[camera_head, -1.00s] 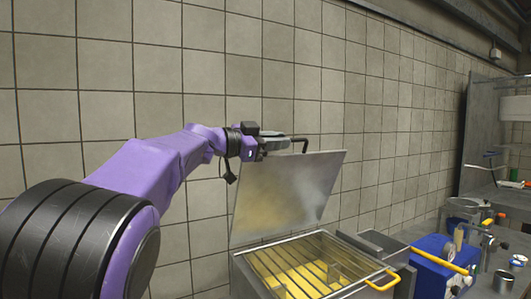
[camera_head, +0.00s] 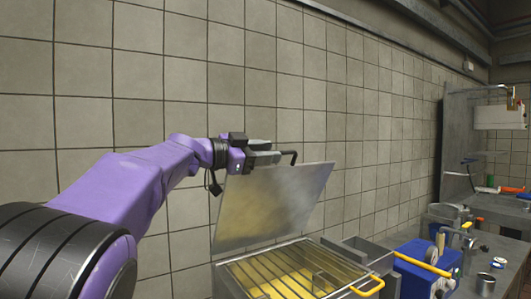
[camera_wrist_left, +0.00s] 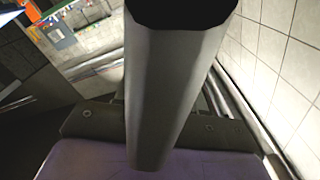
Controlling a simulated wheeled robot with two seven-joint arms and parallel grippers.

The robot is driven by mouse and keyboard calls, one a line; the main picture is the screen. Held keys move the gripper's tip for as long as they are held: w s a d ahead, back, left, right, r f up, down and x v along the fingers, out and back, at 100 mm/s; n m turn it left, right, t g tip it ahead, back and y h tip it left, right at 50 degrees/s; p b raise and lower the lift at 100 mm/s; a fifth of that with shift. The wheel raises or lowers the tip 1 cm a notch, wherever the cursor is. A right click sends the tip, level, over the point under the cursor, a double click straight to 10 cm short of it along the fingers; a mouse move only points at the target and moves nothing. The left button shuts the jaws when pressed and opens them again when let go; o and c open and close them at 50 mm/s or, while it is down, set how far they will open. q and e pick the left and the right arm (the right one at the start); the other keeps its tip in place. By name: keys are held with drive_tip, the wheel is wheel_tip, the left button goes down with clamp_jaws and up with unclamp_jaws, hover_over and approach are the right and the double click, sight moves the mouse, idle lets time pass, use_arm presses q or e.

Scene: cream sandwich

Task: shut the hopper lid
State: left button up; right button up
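The hopper lid (camera_head: 270,205) is a flat metal plate. It stands raised and tilted at the back of the hopper (camera_head: 229,277), whose open top shows yellow contents under a metal grate. My left gripper (camera_head: 273,157) is at the lid's upper edge, beside a dark bent bar (camera_head: 294,157) there. I cannot tell whether the gripper touches the bar or lid, or whether its fingers are open. A grey rounded shape fills the middle of the left wrist view and hides the fingertips. My right gripper is not in view.
A tiled wall (camera_head: 290,70) rises close behind the lid. A yellow handle (camera_head: 368,286) sticks out at the hopper's right side. A blue box (camera_head: 412,266) with a yellow bar stands farther right, near a metal cup (camera_head: 485,284) and a cluttered bench.

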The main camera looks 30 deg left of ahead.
use_arm(q)
drive_tip(key=shift+s+a, duration=0.1)
drive_tip(key=shift+s, duration=0.05)
drive_tip(key=b+v, duration=0.3)
drive_tip(key=v, duration=0.7)
drive_tip(key=shift+s, duration=0.3)
drive_tip(key=shift+w, duration=0.1)
